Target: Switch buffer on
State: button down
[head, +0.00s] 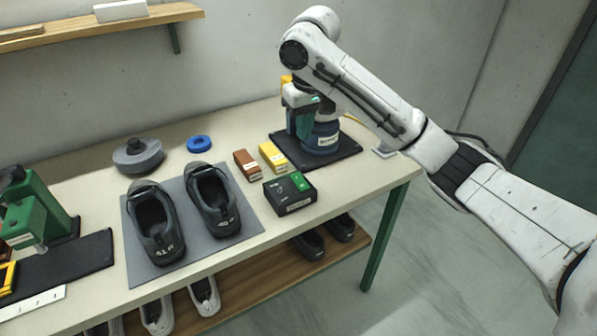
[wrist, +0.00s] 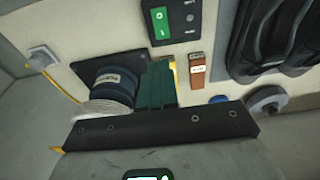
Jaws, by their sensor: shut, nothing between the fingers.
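The buffer (head: 322,141) is a dark blue machine with a white label, standing on a black base plate at the table's right end. It also shows in the wrist view (wrist: 114,82), left of my fingers. A black control box (head: 291,201) with a green switch (head: 300,182) sits nearer the table's front edge.
A brown box (head: 247,165) and a yellow box (head: 272,156) lie left of the buffer. Two dark shoes (head: 156,222) stand on a grey mat (head: 131,216). A blue ring (head: 199,144) and a grey round object (head: 138,156) lie behind. A green machine (head: 30,209) stands far left.

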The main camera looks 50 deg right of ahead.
aim_at(298, 176)
jog(key=f, duration=0.4)
jog(key=w+f+b, duration=0.1)
jog(key=f, duration=0.4)
jog(key=w+f, duration=0.1)
jog(key=f, duration=0.4)
jog(key=shift+d, duration=0.3)
jog(key=shift+r, duration=0.1)
